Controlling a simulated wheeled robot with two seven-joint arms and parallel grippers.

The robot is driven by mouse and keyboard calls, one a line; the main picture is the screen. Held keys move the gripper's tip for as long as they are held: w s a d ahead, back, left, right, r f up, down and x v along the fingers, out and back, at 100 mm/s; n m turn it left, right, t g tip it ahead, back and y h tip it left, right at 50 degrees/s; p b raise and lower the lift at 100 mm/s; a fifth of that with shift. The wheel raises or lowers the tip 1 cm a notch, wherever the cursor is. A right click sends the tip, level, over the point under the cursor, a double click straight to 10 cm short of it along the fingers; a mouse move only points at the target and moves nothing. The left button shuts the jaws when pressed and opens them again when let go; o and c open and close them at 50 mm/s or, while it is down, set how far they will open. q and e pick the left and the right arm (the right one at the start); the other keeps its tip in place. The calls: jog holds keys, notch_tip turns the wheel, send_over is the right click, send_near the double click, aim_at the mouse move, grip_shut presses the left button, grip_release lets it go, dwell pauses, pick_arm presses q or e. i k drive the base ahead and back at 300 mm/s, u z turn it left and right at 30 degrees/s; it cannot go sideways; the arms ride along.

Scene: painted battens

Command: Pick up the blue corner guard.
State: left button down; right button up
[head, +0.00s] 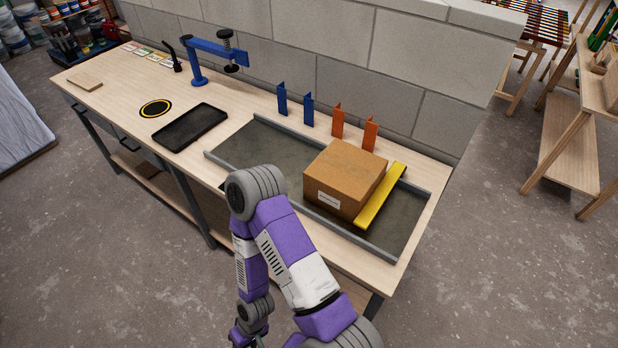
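Two upright blue corner guards stand at the back of the workbench, near the block wall: a left one (282,99) and a right one (308,111). Both look free-standing, and nothing touches them. Two orange corner guards, one (338,121) and another (370,134), stand to their right in the same row. One purple and white arm of mine rises from the bottom edge and folds back down in front of the bench. Its hand end is cut off by the bottom edge, so no gripper fingers show. My other arm is out of view.
A cardboard box (345,178) and a yellow bar (380,196) sit on the grey tray (250,146) in front of the guards. A black tray (190,127), a black-and-yellow disc (155,108) and a blue clamp stand (212,48) are farther left. The wall rises close behind.

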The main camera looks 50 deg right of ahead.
aim_at(281, 91)
jog(key=u, duration=0.5)
jog(key=i, duration=1)
jog(key=z, duration=3.5)
jog(key=i, duration=0.5)
jog(key=u, duration=0.05)
